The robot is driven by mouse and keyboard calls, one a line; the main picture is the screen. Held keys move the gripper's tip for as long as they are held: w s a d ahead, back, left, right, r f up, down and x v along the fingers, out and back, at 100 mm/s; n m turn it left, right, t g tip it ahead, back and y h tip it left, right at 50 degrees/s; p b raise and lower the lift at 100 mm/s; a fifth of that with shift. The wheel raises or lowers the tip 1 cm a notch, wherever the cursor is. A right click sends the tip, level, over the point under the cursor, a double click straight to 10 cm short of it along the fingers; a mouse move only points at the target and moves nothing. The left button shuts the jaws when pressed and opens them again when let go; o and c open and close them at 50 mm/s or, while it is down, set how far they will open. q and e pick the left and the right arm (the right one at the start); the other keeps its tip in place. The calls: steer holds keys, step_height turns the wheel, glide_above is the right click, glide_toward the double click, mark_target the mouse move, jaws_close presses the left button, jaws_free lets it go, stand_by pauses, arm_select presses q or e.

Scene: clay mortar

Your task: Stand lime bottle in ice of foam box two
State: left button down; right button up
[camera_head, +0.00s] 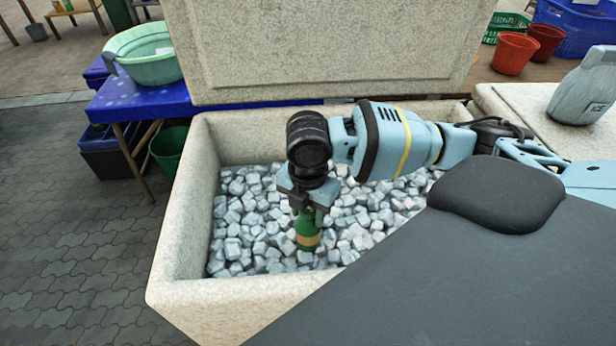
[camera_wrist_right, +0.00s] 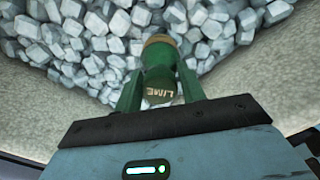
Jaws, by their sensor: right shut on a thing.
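The lime bottle (camera_head: 307,232) is green with a tan band and is held roughly upright at the ice, near the front wall of the foam box. Its cap end with the word LIME shows in the right wrist view (camera_wrist_right: 160,88). My right gripper (camera_head: 308,203) is shut on its upper part from above; the fingers (camera_wrist_right: 160,92) sit on either side of it. The foam box (camera_head: 180,245) is cream, open and filled with grey-white ice cubes (camera_head: 250,215). Whether the bottle's base is sunk in the ice I cannot tell. My left gripper is not in view.
The box's raised lid (camera_head: 330,50) stands behind it. A second pale box top with a grey ice jug (camera_head: 585,90) is at the right. A blue table (camera_head: 170,98) with a green basin (camera_head: 145,55) stands at the left. Ice around the bottle is clear of other bottles.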

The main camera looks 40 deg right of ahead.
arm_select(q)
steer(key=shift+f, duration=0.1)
arm_select(e)
steer(key=shift+f, duration=0.35)
steer(key=o, duration=1.5)
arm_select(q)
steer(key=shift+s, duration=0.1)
arm_select(e)
steer(key=shift+o, duration=0.2)
steer(key=shift+r+p, duration=2.75)
steer(key=shift+r, duration=1.95)
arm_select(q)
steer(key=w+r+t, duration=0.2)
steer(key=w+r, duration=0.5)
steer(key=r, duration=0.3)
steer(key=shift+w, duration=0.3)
arm_select(e)
step_height(320, 180, up, 18)
steer(key=shift+f, duration=0.2)
